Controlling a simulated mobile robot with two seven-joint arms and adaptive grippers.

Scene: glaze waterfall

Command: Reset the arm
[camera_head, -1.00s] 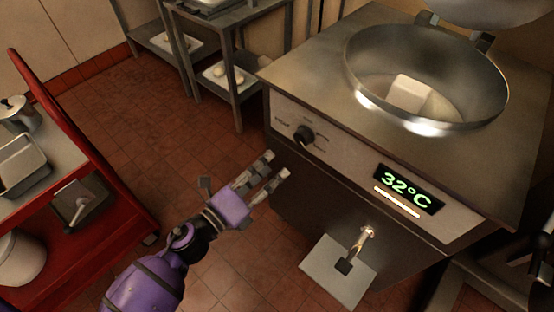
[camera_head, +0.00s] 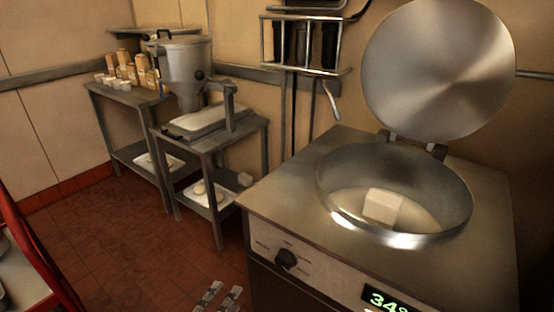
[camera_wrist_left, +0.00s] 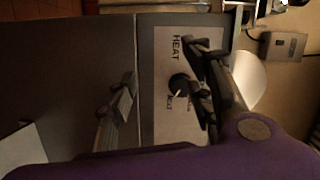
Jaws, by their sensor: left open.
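I cannot see my right gripper in either view.
The kettle (camera_head: 330,221) has its round lid (camera_head: 438,70) raised and a pale block (camera_head: 383,207) inside. Its display (camera_head: 388,300) is cut off at the bottom. A steel table (camera_head: 205,139) with a hopper machine (camera_head: 184,62) stands behind. A red cart (camera_head: 40,262) is at left; floor between is clear.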

